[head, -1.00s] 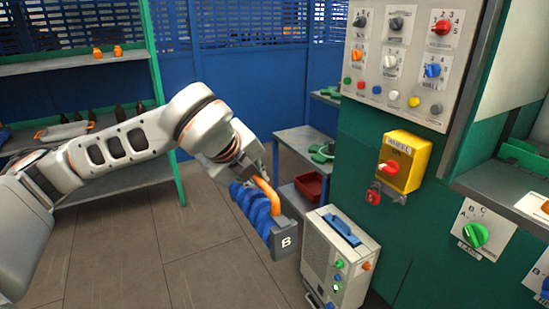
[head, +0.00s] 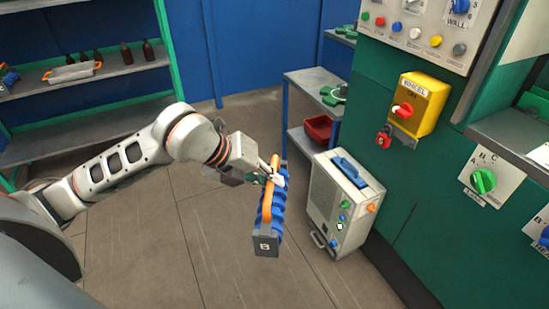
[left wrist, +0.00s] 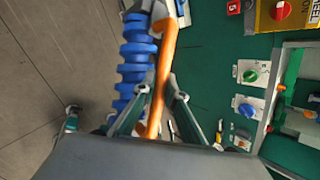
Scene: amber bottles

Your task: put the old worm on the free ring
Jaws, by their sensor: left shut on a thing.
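The worm is a blue spiral screw (head: 277,212) with an orange handle bar along it and a grey end block (head: 265,244) marked B. My left gripper (head: 274,178) is shut on the orange handle (head: 267,203) and holds the worm in the air above the floor, its B end hanging down toward me. In the left wrist view the orange handle (left wrist: 166,62) passes between the fingers (left wrist: 158,92), with the blue spiral (left wrist: 135,62) beside it. I cannot make out a free ring in these frames. My right gripper does not show.
A grey-white box unit (head: 342,205) with a blue handle stands on the floor right of the worm. Behind it is a side table (head: 312,82) with a red bin (head: 319,129). The green machine (head: 400,195) fills the right. A bottle shelf (head: 95,135) stands at left.

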